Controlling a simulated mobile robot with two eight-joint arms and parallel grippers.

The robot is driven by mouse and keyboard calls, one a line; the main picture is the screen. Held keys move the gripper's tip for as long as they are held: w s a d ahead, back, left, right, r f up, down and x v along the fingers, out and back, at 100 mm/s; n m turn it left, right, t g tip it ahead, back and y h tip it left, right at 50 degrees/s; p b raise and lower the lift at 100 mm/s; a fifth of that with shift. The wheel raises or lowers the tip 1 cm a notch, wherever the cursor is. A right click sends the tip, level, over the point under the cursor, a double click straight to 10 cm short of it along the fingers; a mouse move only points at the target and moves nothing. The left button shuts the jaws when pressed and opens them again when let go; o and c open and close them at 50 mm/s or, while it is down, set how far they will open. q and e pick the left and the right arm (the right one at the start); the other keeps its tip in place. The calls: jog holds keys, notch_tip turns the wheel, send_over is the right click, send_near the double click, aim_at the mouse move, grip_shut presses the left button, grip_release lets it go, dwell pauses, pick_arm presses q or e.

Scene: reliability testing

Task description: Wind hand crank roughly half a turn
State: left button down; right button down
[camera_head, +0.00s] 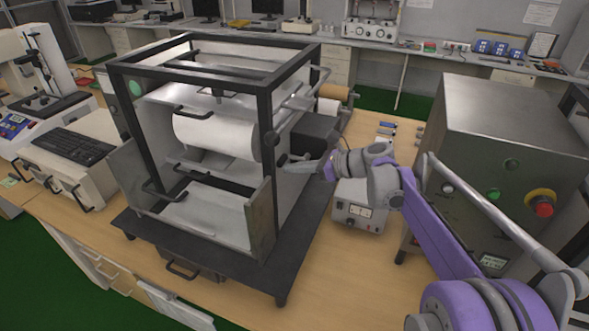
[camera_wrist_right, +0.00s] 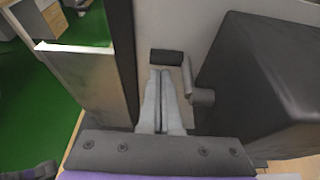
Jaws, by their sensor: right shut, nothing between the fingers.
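The hand crank is on the right side of the black-framed machine (camera_head: 262,85). In the right wrist view, its dark cylindrical grip (camera_wrist_right: 166,57) lies crosswise just beyond my fingertips. The light crank arm (camera_wrist_right: 188,78) runs from near the grip down to a grey hub (camera_wrist_right: 203,97). In the head view the crank is small and partly hidden near my fingers. My right gripper (camera_head: 292,168) reaches in from the right beside the machine's side. Its fingers (camera_wrist_right: 161,74) are shut with nothing between them; whether the tips touch the grip I cannot tell. My left gripper is not in view.
A dark box (camera_head: 308,136) juts from the machine's side, close right of the fingers. A dark frame post (camera_wrist_right: 122,60) stands left of them. A small power unit (camera_head: 359,210) sits below my arm. A metal cabinet with a red button (camera_head: 541,208) stands to the right.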

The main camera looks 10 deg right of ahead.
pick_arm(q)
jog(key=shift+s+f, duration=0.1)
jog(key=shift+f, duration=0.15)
pick_arm(e)
jog(key=t+y+b, duration=0.2)
jog(key=y, duration=0.1)
jog(key=r+t+y+b, duration=0.1)
jog(key=t+y+b, duration=0.2)
jog(key=y, duration=0.1)
jog(key=shift+a+y, duration=0.1)
jog(key=shift+y, duration=0.2)
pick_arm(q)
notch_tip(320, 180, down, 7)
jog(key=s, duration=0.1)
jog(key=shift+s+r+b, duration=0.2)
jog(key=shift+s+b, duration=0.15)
pick_arm(e)
jog(key=shift+r, duration=0.55)
dwell(0.5)
